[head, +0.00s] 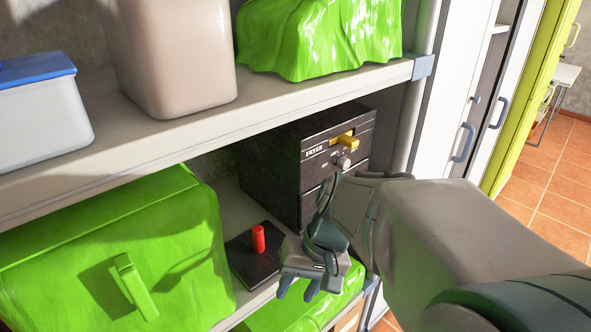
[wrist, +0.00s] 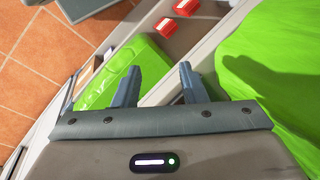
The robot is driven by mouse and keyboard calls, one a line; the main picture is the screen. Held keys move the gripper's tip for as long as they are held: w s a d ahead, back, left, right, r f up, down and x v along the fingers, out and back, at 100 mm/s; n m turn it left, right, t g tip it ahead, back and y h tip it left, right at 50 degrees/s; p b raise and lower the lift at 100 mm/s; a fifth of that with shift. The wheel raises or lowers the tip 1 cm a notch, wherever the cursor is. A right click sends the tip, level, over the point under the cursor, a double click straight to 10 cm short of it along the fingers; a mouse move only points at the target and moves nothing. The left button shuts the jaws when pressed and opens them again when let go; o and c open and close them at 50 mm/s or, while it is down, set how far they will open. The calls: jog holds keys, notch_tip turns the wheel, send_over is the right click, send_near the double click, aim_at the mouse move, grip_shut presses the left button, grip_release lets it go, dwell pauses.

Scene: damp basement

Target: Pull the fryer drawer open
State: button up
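The fryer (head: 285,168) is a dark, worn box on the middle shelf, with a yellow lever (head: 345,139) and a round knob (head: 344,162) on its upper front. Its lower front, below a seam, looks flush with the body, but my wrist covers much of it, so no drawer handle can be made out. My gripper (head: 298,288) is in front of and below the fryer, fingers pointing down, clear of it. In the wrist view my gripper (wrist: 157,82) has its fingers apart with nothing between them. The fryer cannot be made out there.
A red cylinder (head: 258,238) stands on a dark plate left of the fryer. A big green case (head: 110,250) fills the left. A green item (head: 305,312) lies below my gripper. The upper shelf (head: 200,125) overhangs the fryer, and a grey post (head: 408,120) stands right of it.

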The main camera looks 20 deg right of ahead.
jog(key=w+d+r+m+t+y+b, duration=0.1)
jog(key=w+d+m+t+b, duration=0.15)
jog(key=d+m+t, duration=0.75)
jog(key=w+d+m+t+y+b, duration=0.1)
jog(key=w+d+t, duration=0.35)
jog(key=d, duration=1.15)
jog(key=shift+t, duration=0.95)
jog(key=x, duration=0.4)
jog(key=p+x, duration=0.1)
jog(key=x, duration=0.7)
jog(key=shift+w+a+p, duration=0.25)
jog(key=shift+a+p, duration=0.1)
jog(key=shift+a, duration=0.05)
